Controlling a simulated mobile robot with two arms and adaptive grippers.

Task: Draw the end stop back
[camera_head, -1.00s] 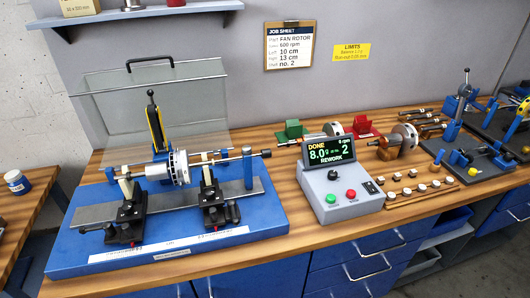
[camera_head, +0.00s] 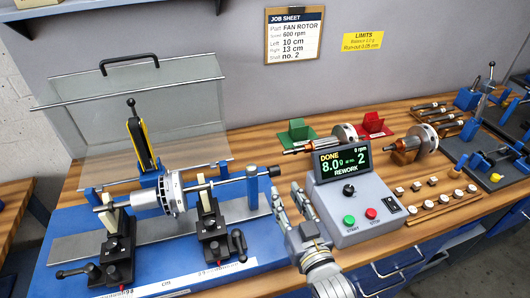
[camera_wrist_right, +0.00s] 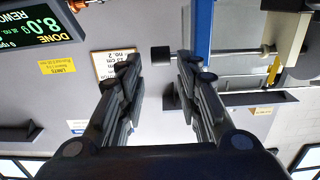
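The end stop is a blue post (camera_head: 251,188) at the right end of the balancing machine, with a thin rod through it that ends in a black knob (camera_head: 274,171). The rotor (camera_head: 171,193) rests on its shaft across two black supports, left of the post. My right gripper (camera_head: 288,198) is just in front of and below the knob, apart from it. In the right wrist view, its two fingers (camera_wrist_right: 158,75) are apart and empty. The black knob (camera_wrist_right: 160,54) shows between the fingertips, with the blue post (camera_wrist_right: 203,30) behind the right finger. My left gripper is not in view.
A grey control box (camera_head: 352,200) reading "DONE", "8.0" and "REWORK" stands close right of my right gripper. A clear guard (camera_head: 140,105) stands raised behind the machine. Spare rotors, small weights and red and green stands occupy the bench to the right.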

